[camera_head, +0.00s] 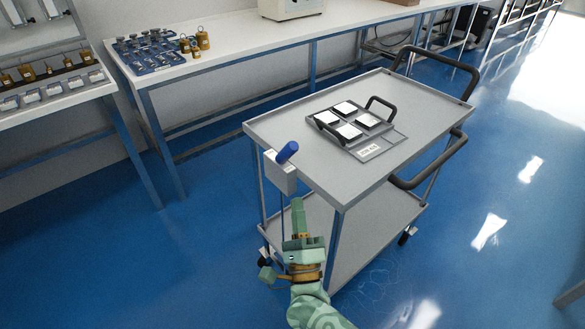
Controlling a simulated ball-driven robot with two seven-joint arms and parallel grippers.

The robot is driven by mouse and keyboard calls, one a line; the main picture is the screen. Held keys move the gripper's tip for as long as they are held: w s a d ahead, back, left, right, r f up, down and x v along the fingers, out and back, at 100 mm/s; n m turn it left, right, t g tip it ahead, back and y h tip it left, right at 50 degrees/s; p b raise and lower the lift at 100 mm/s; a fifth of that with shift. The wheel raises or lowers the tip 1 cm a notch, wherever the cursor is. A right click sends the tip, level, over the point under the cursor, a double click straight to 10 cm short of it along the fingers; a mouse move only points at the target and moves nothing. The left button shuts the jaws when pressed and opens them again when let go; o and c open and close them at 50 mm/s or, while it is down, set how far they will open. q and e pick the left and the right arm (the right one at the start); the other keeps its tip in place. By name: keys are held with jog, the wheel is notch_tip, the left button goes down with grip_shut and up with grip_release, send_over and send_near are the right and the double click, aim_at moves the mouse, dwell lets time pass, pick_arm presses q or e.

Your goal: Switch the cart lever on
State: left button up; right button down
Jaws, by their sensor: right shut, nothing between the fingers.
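The grey cart (300,140) stands in the middle of the head view, with a top shelf and a lower shelf. The cart lever (287,152) has a blue grip and sits on a light grey box (280,173) at the cart's near left corner. The grip tilts up and to the right, its top about level with the cart top. My right gripper (298,204) is shut and empty. In the picture it is just below the lever box, in front of the cart's near side, and apart from the blue grip. My left gripper is not in view.
A tray (369,153) with black handles and several white-topped blocks lies on the cart top. Black handles (437,165) stick out at the cart's right end. A long white bench (230,50) with brass weights (203,38) stands behind. Blue floor is clear at left.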

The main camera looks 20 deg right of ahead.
aim_at(291, 155)
pick_arm(q)
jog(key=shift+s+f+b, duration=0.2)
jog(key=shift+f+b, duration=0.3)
jog(key=shift+b, duration=0.05)
pick_arm(e)
jog(key=x, duration=0.9)
jog(key=shift+w+r, duration=0.1)
jog(key=shift+w, duration=0.1)
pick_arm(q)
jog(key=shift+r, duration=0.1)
